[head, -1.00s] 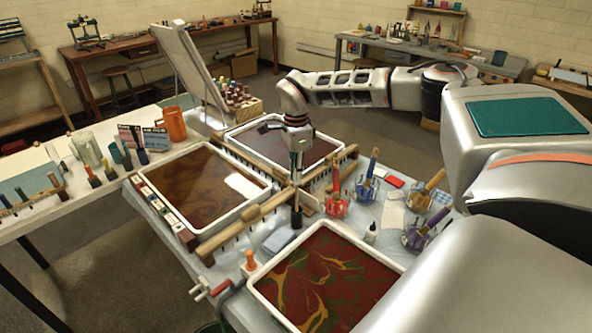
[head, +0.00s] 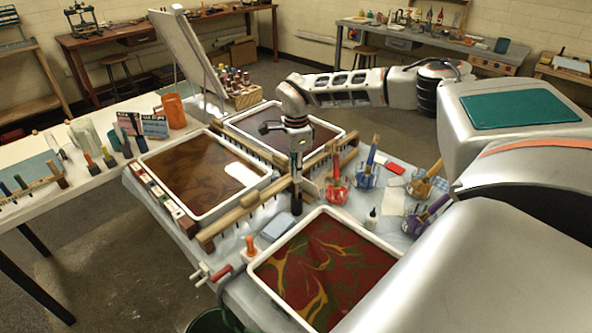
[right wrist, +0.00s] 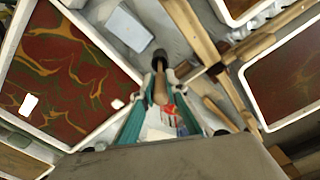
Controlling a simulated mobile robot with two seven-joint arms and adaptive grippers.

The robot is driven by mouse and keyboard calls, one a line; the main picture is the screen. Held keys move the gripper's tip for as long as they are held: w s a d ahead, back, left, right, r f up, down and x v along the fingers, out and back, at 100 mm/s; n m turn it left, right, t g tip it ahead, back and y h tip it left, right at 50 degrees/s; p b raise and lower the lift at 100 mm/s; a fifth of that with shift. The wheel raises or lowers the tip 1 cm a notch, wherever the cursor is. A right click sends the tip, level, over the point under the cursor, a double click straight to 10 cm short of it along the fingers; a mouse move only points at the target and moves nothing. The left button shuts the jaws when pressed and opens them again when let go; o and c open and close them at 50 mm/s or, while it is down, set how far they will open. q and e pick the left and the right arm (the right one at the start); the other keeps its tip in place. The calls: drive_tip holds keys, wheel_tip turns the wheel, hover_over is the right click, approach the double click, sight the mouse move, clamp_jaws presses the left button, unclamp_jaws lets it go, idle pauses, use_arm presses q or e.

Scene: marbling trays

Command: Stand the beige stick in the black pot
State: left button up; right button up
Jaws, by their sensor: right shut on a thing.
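The beige stick (right wrist: 160,88) is between the teal fingers of my right gripper (right wrist: 160,115) in the right wrist view, its far end reaching a small dark round thing that looks like the black pot (right wrist: 160,56). In the head view my right gripper (head: 297,172) points down directly above the black pot (head: 297,204), which stands between the trays. The gripper is shut on the stick. The stick is mostly hidden by the fingers in the head view. I cannot tell whether its lower end is inside the pot or just over it. My left gripper is not in view.
Marbling trays lie in front (head: 262,288), left (head: 205,216) and behind (head: 338,131). A wooden rail (head: 228,219) runs beside the black pot. A small bottle (head: 371,220) stands nearby.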

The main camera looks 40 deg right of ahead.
drive_tip(key=shift+f, duration=0.1)
drive_tip(key=o, duration=0.9)
drive_tip(key=o, duration=0.5)
drive_tip(key=shift+c, duration=0.2)
wheel_tip(320, 180, up, 12)
drive_tip(key=shift+r, duration=0.1)
idle(0.3)
drive_tip(key=shift+s+a, duration=0.1)
